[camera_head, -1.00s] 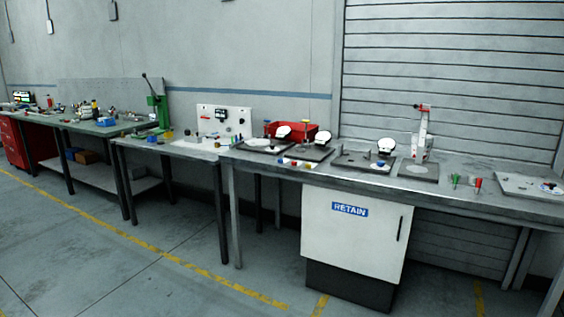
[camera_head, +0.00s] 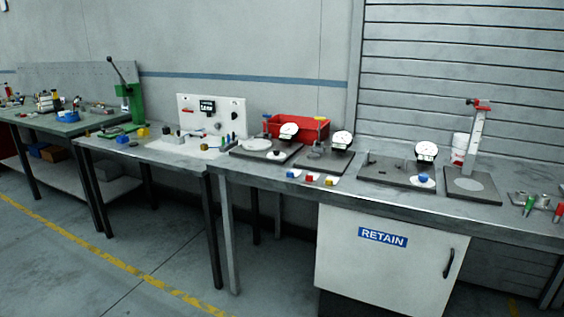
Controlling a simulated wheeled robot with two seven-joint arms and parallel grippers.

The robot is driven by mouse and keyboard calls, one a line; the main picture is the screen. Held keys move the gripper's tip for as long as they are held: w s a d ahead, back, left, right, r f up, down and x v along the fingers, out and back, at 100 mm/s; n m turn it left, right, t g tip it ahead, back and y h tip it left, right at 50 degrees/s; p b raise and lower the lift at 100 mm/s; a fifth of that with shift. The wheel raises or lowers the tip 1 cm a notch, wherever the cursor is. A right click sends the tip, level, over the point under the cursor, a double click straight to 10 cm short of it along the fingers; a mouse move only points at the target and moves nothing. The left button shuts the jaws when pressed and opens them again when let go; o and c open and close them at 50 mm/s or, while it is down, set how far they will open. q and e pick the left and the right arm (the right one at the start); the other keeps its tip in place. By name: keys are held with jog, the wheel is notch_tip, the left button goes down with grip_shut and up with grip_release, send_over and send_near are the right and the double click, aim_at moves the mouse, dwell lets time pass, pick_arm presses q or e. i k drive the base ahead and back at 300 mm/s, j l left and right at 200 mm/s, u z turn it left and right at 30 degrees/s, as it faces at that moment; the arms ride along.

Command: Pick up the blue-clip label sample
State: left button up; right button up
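Three small label samples lie in a row near the front edge of the right-hand bench. The blue-clip sample (camera_head: 291,174) is the leftmost, a small blue clip on a white piece. A red-clip sample (camera_head: 309,179) and a yellow-clip sample (camera_head: 329,181) lie to its right. They are small and far off, so their detail is hard to make out. Neither of my grippers shows in the head view.
Gauge stands with white dials (camera_head: 343,139) and a red bin (camera_head: 301,126) stand behind the samples. A white RETAIN cabinet (camera_head: 385,265) is under the bench (camera_head: 262,184). Another table (camera_head: 178,157) adjoins on the left. The floor in front (camera_head: 160,262) is clear.

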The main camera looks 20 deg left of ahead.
aim_at(293, 174)
jog(key=i+j, duration=0.45)
jog(key=j, duration=0.15)
jog(key=i+j, duration=0.45)
jog(key=j, duration=0.15)
jog(key=i+j, duration=0.45)
jog(key=j, duration=0.15)
jog(key=i+j, duration=0.5)
jog(key=j, duration=0.1)
